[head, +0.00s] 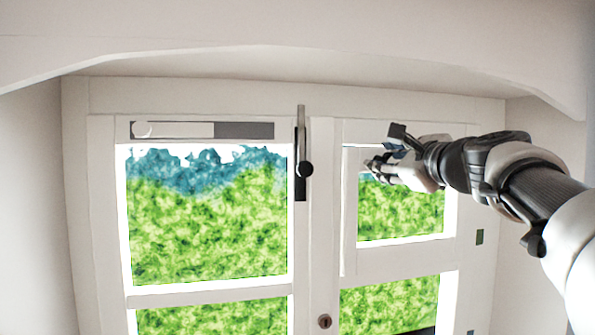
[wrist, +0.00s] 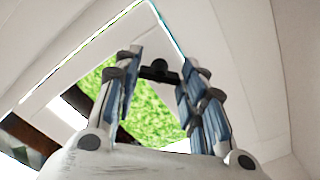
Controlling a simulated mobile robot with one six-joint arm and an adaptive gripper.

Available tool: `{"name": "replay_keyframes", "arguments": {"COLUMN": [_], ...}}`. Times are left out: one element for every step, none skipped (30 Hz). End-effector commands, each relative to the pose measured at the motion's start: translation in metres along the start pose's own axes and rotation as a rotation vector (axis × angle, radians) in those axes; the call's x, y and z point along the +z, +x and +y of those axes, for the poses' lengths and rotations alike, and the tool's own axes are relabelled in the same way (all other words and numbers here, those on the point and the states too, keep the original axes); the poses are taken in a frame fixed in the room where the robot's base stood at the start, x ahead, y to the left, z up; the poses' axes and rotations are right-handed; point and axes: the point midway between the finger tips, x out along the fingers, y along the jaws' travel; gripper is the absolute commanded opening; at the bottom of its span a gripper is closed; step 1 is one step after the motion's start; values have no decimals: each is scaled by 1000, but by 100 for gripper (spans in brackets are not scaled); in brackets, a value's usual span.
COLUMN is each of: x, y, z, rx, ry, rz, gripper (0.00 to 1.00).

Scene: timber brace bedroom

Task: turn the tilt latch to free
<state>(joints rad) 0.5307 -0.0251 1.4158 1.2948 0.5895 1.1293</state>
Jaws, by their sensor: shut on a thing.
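A small dark handle, which looks like the tilt latch (wrist: 160,72), sits on the white frame between my fingertips in the wrist view. My gripper (wrist: 162,66) is shut on it, one finger at each side. In the head view my gripper (head: 374,166) is at the upper left of the right-hand window pane, reaching in from the right. There the gripper largely hides the latch, and its turn position cannot be made out.
A grey and white sliding bar (head: 244,130) tops the left window. A round keyhole fitting (head: 324,321) is low on the middle post. A white arched beam (head: 300,55) hangs above.

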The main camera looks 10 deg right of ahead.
Motion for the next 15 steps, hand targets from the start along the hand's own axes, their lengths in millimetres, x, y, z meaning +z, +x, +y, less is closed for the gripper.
{"name": "replay_keyframes", "arguments": {"x": [0, 0, 0, 0, 0, 0, 0, 0, 0, 0, 0, 0, 0, 0, 0], "y": [-1, -1, -1, -1, -1, -1, -1, -1, -1, 0, 0, 0, -1, -1, -1], "z": [1, 1, 1, 2, 2, 2, 2, 2, 2, 2, 2, 2, 2, 3, 3], "rx": [-3, -3, -3, -3, -3, -3, -2, -2, -2, -2, -3, -3, -3, -3, -3], "ry": [-46, -74, -112, -142, -169, -208, -236, -264, -303, -330, -358, -395, -422, -449, -483], "rz": [-4, -4, -4, -4, -4, -4, -4, -4, -4, -4, -4, -3, -3, -3, -3], "gripper": [14, 14, 14, 14, 14, 14, 14, 14, 14, 14, 14, 14, 14, 14, 14]}}
